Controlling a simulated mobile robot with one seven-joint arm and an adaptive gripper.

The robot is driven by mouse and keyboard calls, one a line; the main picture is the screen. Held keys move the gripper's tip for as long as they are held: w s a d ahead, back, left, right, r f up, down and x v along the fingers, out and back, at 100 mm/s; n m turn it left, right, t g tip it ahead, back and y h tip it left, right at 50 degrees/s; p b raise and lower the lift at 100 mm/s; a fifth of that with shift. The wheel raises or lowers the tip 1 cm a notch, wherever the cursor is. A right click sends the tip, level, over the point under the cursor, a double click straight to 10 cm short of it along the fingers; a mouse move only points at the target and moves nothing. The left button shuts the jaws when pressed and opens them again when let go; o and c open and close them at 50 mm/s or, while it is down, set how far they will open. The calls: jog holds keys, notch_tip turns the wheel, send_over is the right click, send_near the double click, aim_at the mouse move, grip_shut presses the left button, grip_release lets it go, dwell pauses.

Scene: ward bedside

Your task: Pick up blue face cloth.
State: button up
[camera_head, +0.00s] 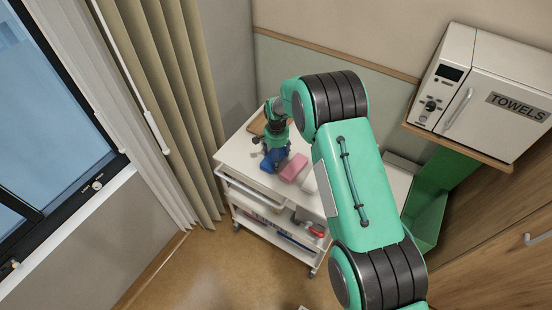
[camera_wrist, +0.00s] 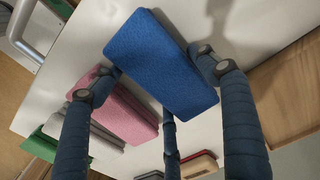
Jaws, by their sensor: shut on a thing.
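The blue face cloth (camera_wrist: 160,60) is a folded, textured block in the upper middle of the wrist view. My gripper (camera_wrist: 156,76) is shut on it, with dark blue fingers at its left and right sides and a third finger below. In the head view my gripper (camera_head: 272,158) is over the far left part of the white trolley top (camera_head: 238,154). There the cloth is hard to tell from the blue fingers. Whether the cloth is clear of the trolley top I cannot tell.
A pink folded cloth (camera_wrist: 122,110) lies close to the left finger, with a white one (camera_wrist: 72,128) and a green item beyond. A wooden tray (camera_wrist: 285,90) is at the right. A TOWELS cabinet (camera_head: 500,95) and a green bin (camera_head: 428,210) stand right of the trolley.

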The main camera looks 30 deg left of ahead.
jog(key=shift+r+b, duration=0.45)
jog(key=shift+r, duration=4.35)
